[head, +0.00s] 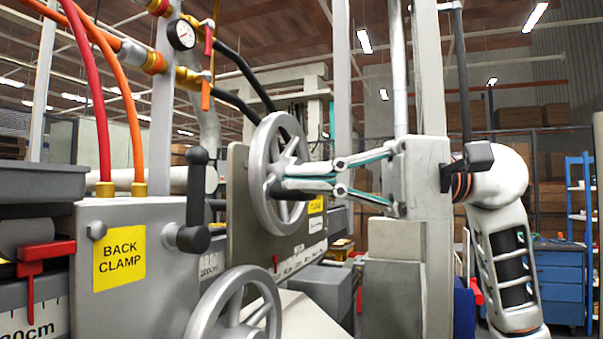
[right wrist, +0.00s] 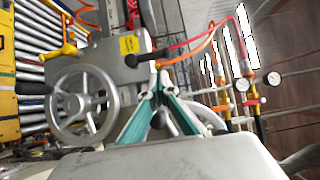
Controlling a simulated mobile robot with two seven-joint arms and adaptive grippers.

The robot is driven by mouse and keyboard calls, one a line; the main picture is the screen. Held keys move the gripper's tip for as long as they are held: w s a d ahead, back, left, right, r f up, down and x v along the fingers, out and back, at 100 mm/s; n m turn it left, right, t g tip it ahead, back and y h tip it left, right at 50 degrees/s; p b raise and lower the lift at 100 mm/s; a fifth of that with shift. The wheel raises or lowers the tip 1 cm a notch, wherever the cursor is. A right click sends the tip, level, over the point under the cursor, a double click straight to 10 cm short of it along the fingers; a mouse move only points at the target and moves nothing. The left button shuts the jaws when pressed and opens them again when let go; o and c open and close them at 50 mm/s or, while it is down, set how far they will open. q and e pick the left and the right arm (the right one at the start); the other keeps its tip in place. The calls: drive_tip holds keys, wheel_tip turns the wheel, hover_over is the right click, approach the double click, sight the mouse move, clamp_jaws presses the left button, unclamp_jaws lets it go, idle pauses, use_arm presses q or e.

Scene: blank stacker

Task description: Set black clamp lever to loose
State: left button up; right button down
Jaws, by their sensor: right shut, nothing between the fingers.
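The black clamp lever (head: 197,190) stands upright on the side of a grey box with a yellow BACK CLAMP label (head: 119,259). In the right wrist view the lever (right wrist: 143,59) shows beside the yellow label, beyond the fingertips. My right gripper (head: 272,187) is shut and empty, with its fingers pointing left. In the head view it overlaps the upper grey handwheel (head: 262,205), to the right of the lever and apart from it in the picture. I cannot tell whether it touches the wheel. The shut fingertips (right wrist: 158,72) also show in the right wrist view. My left gripper is not in view.
A lower handwheel (head: 215,315) stands in front of the upper one. Red and orange hoses (head: 133,120) rise from the box. A pressure gauge (head: 181,34) and valves are above. A grey upright post (head: 427,240) is close to my right arm.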

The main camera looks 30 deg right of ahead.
approach(187, 198)
wheel_tip(187, 198, up, 2)
drive_tip(key=w+a, duration=0.3)
drive_tip(key=shift+p+x, duration=0.55)
drive_tip(key=shift+x, duration=0.2)
drive_tip(key=shift+r, duration=0.15)
drive_tip(key=shift+s+a+r+n+p, duration=0.1)
drive_tip(key=shift+a+r+n+p, duration=0.1)
drive_tip(key=shift+n+p, duration=0.25)
drive_tip(key=shift+h, duration=0.3)
